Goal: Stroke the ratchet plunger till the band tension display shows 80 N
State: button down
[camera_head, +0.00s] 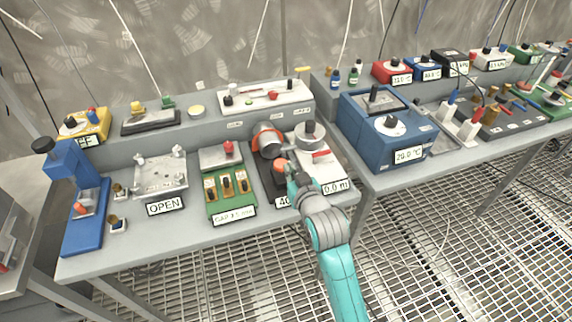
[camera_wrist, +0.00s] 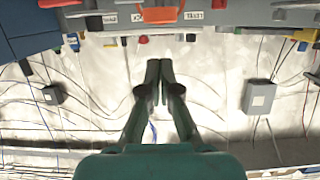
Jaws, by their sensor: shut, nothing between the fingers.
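A dark unit (camera_head: 267,180) stands at the front of the bench, with a round orange-rimmed drum (camera_head: 267,140) at its back and an orange-red knob (camera_head: 280,166), which may be the plunger. Its front display (camera_head: 282,201) reads "40"; my arm hides the rest. My gripper (camera_head: 291,178) is right at this unit, close to the orange-red knob; I cannot tell if it touches. In the wrist view my gripper (camera_wrist: 160,64) is shut with its fingers together and nothing between them. An orange part (camera_wrist: 160,14) lies beyond the fingertips at the top edge.
A large blue box (camera_head: 388,135) stands further right. Grated floor (camera_head: 440,240) lies in front.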

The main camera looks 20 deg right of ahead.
jog(key=shift+v, duration=2)
